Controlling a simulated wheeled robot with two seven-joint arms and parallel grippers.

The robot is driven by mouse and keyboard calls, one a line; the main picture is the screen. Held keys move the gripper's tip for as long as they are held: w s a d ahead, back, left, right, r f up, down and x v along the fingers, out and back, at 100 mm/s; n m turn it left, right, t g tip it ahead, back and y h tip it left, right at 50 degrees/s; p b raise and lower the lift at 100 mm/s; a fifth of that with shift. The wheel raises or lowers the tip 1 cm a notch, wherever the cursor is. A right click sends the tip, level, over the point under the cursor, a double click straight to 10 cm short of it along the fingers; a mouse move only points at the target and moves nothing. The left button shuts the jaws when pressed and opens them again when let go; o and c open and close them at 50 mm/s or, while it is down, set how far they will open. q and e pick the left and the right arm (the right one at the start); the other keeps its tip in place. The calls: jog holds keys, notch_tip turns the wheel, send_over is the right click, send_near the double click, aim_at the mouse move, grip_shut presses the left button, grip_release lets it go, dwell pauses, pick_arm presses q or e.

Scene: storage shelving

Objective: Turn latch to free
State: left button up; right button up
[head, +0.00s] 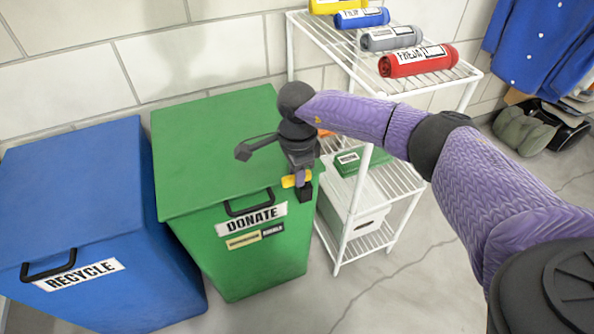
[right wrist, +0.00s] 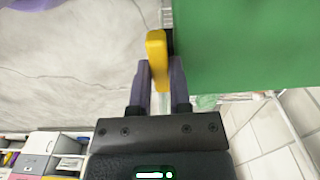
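The yellow latch (head: 289,181) is on the right part of the front of the green DONATE bin (head: 215,160), just under the lid edge. My right gripper (head: 301,179) is at the latch and hides part of it in the head view. In the right wrist view the latch (right wrist: 157,58) stands between the two fingertips (right wrist: 160,80), with little or no gap on either side, so the gripper looks shut on it. The bin's lid is down, with a black handle on its front edge. My left gripper is in neither view.
A blue RECYCLE bin (head: 75,200) stands to the left of the green bin. A white wire shelf (head: 415,180) with rolled, labelled bundles and a green box (head: 362,160) stands close on the right. Blue coats hang at far right. The floor in front is clear.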

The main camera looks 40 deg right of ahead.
jog(key=o, duration=0.5)
jog(key=shift+c, duration=0.2)
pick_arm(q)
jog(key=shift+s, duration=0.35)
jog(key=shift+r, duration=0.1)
pick_arm(e)
notch_tip(320, 180, up, 9)
jog(key=p, duration=0.5)
jog(key=shift+r, duration=0.1)
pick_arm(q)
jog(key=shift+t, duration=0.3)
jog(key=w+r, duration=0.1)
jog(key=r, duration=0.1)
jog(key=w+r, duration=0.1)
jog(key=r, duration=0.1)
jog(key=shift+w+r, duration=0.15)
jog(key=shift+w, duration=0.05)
pick_arm(e)
jog(key=shift+r, duration=0.35)
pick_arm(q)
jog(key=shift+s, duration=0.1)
